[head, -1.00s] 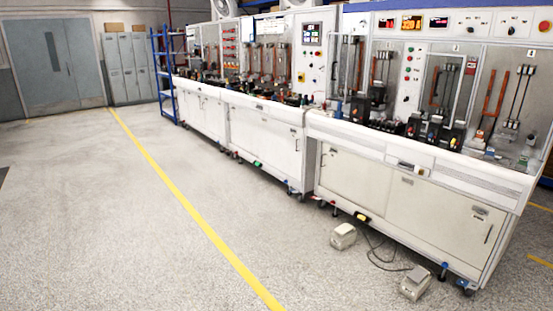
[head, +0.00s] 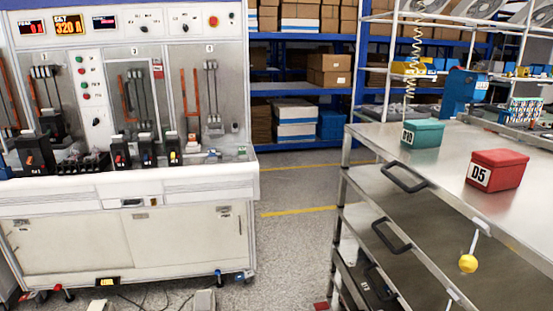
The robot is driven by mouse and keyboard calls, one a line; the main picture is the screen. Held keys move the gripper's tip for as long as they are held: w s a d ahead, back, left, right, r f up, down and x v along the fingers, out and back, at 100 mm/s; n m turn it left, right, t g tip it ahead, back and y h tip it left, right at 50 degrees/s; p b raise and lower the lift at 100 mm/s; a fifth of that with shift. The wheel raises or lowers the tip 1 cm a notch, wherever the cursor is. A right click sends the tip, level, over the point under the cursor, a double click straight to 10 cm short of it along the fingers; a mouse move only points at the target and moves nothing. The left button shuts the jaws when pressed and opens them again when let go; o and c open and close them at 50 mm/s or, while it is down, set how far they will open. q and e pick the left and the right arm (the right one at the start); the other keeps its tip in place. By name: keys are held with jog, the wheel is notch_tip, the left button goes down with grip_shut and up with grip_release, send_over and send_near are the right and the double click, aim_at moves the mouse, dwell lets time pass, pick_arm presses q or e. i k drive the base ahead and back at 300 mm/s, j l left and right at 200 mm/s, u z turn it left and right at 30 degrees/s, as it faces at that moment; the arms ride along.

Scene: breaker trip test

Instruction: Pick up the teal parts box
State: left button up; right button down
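The teal parts box (head: 422,134) stands upright on the far left part of a steel-topped cart (head: 395,150), with its lid on. A white label with dark print, hard to read, is on its left side. Neither of my grippers shows in the head view, so I cannot tell their state or how near they are to the box.
A red box (head: 497,170) marked D5 sits nearer on the same top. Black handles (head: 404,178) and a yellow ball (head: 468,263) stick out from the cart. A white test bench (head: 125,190) stands left; floor (head: 290,240) is clear between. Blue shelves (head: 300,90) stand behind.

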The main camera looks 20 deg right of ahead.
aim_at(427, 133)
jog(key=i+z, duration=0.2)
jog(key=z, duration=0.25)
jog(key=i+j+z, duration=0.1)
jog(key=i+z, duration=0.15)
jog(key=z, duration=0.25)
jog(key=i+j+z, duration=0.2)
jog(key=z, duration=0.25)
jog(key=i+j+z, duration=0.15)
jog(key=z, duration=0.3)
jog(key=i+j+z, duration=0.1)
jog(key=j+z, duration=0.25)
jog(key=z, duration=0.15)
